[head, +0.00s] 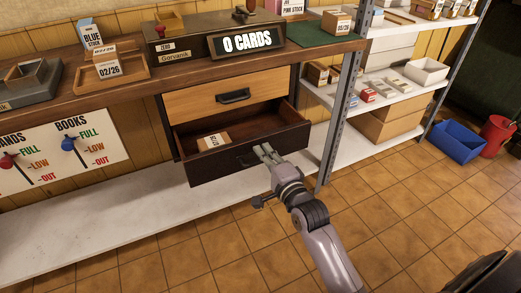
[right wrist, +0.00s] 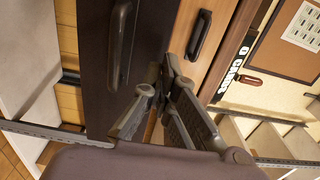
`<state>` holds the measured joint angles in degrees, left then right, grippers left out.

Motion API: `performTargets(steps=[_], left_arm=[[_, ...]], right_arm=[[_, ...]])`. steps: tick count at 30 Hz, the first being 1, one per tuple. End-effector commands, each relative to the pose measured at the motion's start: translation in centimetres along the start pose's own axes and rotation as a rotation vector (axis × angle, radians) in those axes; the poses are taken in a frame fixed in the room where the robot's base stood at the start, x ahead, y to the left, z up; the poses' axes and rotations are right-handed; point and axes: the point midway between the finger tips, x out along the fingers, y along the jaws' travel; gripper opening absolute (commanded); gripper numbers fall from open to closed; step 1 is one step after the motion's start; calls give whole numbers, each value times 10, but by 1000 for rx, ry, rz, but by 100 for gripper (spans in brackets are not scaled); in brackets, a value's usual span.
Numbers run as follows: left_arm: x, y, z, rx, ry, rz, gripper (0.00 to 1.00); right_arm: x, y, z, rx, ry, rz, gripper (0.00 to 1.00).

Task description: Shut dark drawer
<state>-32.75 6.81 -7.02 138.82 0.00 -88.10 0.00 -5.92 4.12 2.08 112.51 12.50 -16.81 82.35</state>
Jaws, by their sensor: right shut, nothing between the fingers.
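The dark drawer (head: 215,169) stands pulled out below the closed light wooden drawer (head: 205,101), under the counter. A small labelled box (head: 213,141) lies inside it. My right gripper (head: 264,152) is shut and empty, with its fingertips at the upper edge of the dark drawer's front, right of its handle. In the right wrist view the shut fingers (right wrist: 168,72) are beside the dark drawer front (right wrist: 97,70) and its handle (right wrist: 120,42). I cannot tell whether they touch it. My left gripper is not in view.
A grey metal shelf post (head: 339,120) stands close to the right of the drawers. A white low shelf (head: 110,215) runs underneath. A blue bin (head: 457,143) and a red bucket (head: 496,133) stand at the right. The tiled floor in front is clear.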

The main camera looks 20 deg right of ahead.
Motion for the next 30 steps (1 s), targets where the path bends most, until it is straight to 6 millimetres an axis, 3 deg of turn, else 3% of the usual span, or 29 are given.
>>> performTargets(steps=[6,23,26,30], left_arm=[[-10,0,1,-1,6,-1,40],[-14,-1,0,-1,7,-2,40],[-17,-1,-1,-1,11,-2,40],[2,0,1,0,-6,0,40]], right_arm=[[21,1,0,-1,0,0,0],[31,0,0,1,1,0,0],[42,-1,0,2,1,-1,0],[68,-2,0,2,1,-1,0]])
